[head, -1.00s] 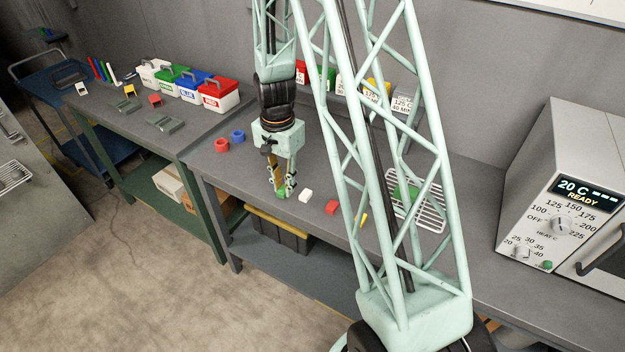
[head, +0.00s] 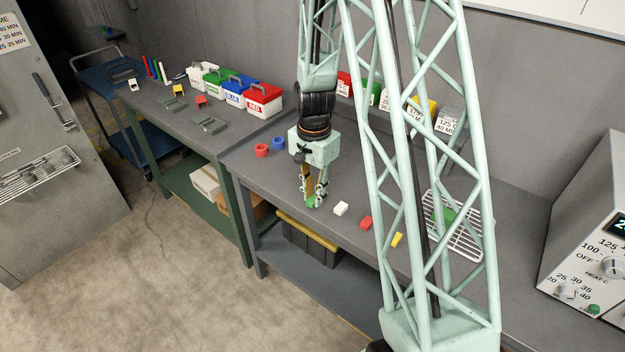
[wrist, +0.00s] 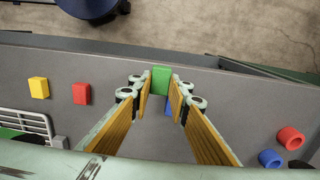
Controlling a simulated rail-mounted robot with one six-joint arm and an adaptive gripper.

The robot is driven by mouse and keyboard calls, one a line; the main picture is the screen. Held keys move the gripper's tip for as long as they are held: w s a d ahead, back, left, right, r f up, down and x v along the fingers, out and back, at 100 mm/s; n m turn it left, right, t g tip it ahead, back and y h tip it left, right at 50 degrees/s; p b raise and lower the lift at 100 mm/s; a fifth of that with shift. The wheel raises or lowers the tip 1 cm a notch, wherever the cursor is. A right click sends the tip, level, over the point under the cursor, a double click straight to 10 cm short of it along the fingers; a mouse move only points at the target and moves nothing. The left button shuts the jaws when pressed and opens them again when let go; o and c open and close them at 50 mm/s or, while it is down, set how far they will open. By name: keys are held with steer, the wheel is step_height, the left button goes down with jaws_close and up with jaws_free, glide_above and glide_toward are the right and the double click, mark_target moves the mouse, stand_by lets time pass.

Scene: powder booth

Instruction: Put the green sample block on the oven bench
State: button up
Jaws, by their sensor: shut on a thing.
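My gripper (head: 314,201) is low over the grey bench (head: 285,190). It is shut on a green block (wrist: 161,80), which shows between the fingertips in the wrist view and at the gripper's tip in the head view (head: 312,203). I cannot tell whether the block touches the bench top. The white oven (head: 585,235) with its dials is at the right of the head view, partly cut off by the frame. Another green piece (head: 446,215) is at the wire rack (head: 463,238), partly hidden behind my arm.
A white block (head: 341,208), a red block (head: 366,222) and a yellow block (head: 397,240) lie right of my gripper. A blue piece (wrist: 168,105) shows between the fingers. Red (head: 262,150) and blue (head: 279,143) rings are left. Lidded boxes (head: 263,99) stand on the left bench.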

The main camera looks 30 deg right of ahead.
glide_above(296, 184)
steer(key=shift+s+a+f+p, duration=0.1)
steer(key=shift+s+f+p, duration=0.35)
steer(key=shift+f, duration=0.25)
steer(key=shift+w, duration=0.1)
steer(key=shift+w, duration=0.2)
steer(key=shift+w+f, duration=0.1)
steer(key=shift+f, duration=1.65)
steer(key=shift+f, duration=0.15)
steer(key=o, duration=0.8)
steer(key=shift+o, duration=0.2)
steer(key=shift+r, duration=0.2)
